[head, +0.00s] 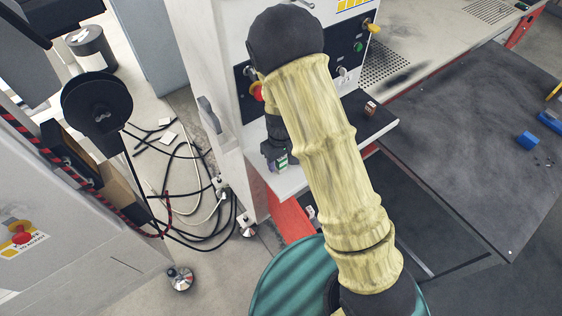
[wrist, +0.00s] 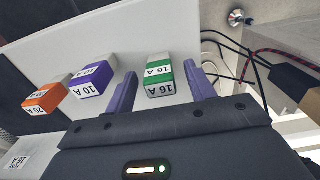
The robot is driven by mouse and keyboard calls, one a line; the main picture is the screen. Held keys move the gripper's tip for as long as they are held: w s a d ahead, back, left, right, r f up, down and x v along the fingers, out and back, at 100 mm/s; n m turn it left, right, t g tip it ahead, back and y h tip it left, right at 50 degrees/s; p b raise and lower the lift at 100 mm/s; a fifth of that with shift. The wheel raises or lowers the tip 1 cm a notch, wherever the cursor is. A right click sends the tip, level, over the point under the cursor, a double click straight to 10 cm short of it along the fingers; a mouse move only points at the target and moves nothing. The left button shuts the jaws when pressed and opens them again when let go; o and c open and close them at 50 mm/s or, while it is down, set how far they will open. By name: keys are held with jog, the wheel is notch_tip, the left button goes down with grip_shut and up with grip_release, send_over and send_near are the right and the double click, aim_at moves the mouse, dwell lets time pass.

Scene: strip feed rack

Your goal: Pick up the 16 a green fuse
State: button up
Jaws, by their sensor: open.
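The green fuse (wrist: 159,72), with white ends marked 16 A, lies on a white shelf (wrist: 135,50). In the wrist view it sits between the two purple fingers of my gripper (wrist: 165,77), with a gap on each side. My gripper is open and holds nothing. In the head view my gripper (head: 275,152) is over the left part of the shelf, and a bit of the green fuse (head: 282,162) shows just below it. My arm hides much of the shelf there.
A purple 10 A fuse (wrist: 92,80) lies left of the green one, and an orange 20 A fuse (wrist: 45,96) farther left. A small brown-orange block (head: 370,107) sits on the shelf's dark right part. A panel with a red knob (head: 257,91) stands behind. Cables (head: 185,190) lie on the floor.

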jog(key=shift+f, duration=0.6)
jog(key=c, duration=1.1)
